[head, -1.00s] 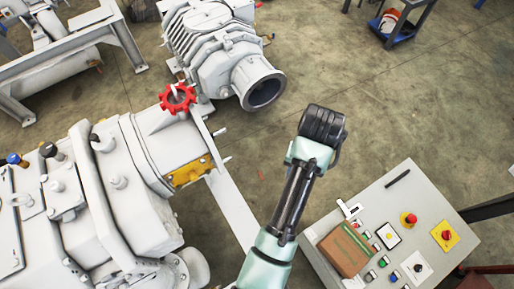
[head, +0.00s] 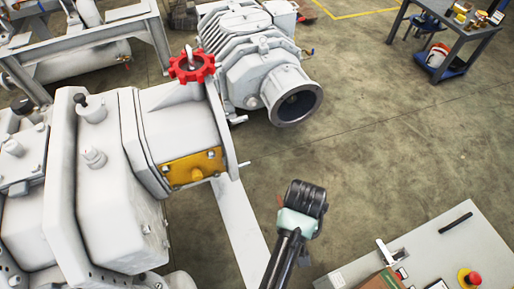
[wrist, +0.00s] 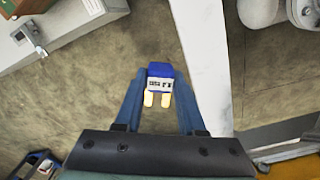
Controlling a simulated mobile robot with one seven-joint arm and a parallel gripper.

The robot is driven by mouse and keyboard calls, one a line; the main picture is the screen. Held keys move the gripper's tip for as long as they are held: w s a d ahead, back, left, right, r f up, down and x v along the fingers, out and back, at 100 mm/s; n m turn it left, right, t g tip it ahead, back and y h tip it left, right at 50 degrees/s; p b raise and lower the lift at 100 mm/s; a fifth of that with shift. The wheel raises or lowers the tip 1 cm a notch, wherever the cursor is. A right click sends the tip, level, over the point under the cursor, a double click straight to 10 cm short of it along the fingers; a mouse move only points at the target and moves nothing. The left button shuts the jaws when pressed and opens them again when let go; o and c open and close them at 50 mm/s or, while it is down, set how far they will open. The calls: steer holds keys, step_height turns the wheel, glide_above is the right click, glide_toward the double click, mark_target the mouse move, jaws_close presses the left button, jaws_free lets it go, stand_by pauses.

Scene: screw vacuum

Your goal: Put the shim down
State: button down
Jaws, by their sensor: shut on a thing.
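My gripper (wrist: 159,76) is shut on a small blue piece with a white printed label and two yellow prongs, which I take to be the shim (wrist: 160,83). It sits between the two fingertips, with the floor far below it in the wrist view. In the head view, the dark end of my arm (head: 306,199) is right of the pale beam, above the floor. The fingers and the shim are hidden there.
A large pale vacuum machine (head: 120,160) with a red handwheel (head: 191,65) fills the left. A pump (head: 265,75) stands behind. A grey control box (head: 440,250) with buttons is at lower right. A cart (head: 455,35) stands far right. Open floor (head: 400,120) lies between.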

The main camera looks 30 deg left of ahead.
steer(key=s+a+f+n, duration=0.1)
steer(key=s+f, duration=0.2)
steer(key=s+a+f+n, duration=0.1)
steer(key=s+f+n, duration=0.1)
steer(key=s+f, duration=0.1)
steer(key=s+a+f+n+b, duration=0.1)
steer(key=s+f+n, duration=0.1)
steer(key=s+f, duration=0.1)
steer(key=shift+s+a+f, duration=0.2)
steer(key=shift+a+f, duration=0.15)
steer(key=shift+f, duration=0.15)
steer(key=shift+f+b, duration=0.9)
steer(key=shift+f, duration=1.5)
steer(key=shift+r, duration=0.1)
steer(key=c, duration=0.5)
jaws_free()
